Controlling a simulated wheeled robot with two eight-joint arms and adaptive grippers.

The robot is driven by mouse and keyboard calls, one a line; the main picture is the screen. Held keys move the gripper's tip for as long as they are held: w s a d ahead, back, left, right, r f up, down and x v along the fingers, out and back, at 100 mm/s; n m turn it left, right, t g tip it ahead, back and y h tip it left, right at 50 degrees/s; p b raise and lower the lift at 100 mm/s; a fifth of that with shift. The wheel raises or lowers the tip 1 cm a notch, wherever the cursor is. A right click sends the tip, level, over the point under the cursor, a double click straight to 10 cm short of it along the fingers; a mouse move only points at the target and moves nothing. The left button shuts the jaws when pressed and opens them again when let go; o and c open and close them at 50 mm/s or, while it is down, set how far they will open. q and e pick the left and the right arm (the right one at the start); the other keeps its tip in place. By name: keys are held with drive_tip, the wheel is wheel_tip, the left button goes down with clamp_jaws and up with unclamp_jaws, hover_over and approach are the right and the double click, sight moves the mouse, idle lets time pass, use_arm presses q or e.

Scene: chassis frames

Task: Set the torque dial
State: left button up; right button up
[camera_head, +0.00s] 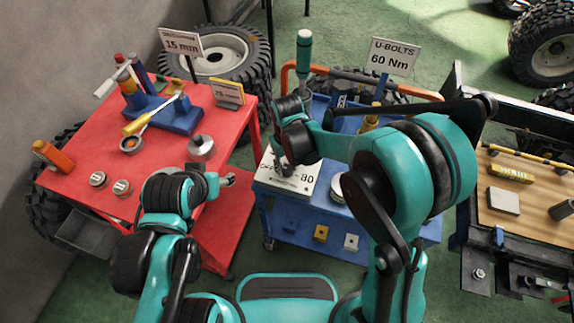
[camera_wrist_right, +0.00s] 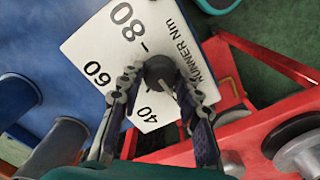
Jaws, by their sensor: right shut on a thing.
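The torque dial is a white plate (camera_head: 301,186) on the blue cart, marked 40, 60 and 80; the plate fills the upper middle of the right wrist view (camera_wrist_right: 95,48). Its dark round knob (camera_wrist_right: 158,70) sits between the fingers of my right gripper (camera_wrist_right: 160,84), which is shut on it. A pale line shows on the knob, but its exact setting is unclear. In the head view my right gripper (camera_head: 292,160) hides the knob. A sign (camera_head: 391,57) behind reads "U-BOLTS 60 Nm". My left gripper (camera_head: 227,181) is near the red table's right edge; its fingers are unclear.
The red table (camera_head: 75,150) at left holds a blue tool block (camera_head: 172,115), metal parts and a yellow-handled tool. A teal-handled tool (camera_head: 304,48) stands upright on the blue cart. A wooden-topped bench (camera_head: 535,207) is at right. Tyres stand behind.

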sight(287, 168)
idle(0.4)
drive_tip(key=o, duration=1.2)
drive_tip(key=shift+c, duration=0.2)
drive_tip(key=shift+r, duration=0.1)
wheel_tip(287, 168, up, 12)
drive_tip(key=s+d+r+m+t, duration=0.1)
drive_tip(key=s+d+m+t, duration=0.1)
drive_tip(key=s+d, duration=0.4)
drive_tip(key=s+d+r+m+t, duration=0.1)
drive_tip(key=s+d+m+t, duration=0.2)
drive_tip(key=d, duration=0.8)
drive_tip(key=s+t, duration=0.2)
drive_tip(key=s, duration=0.1)
drive_tip(key=shift+d, duration=0.4)
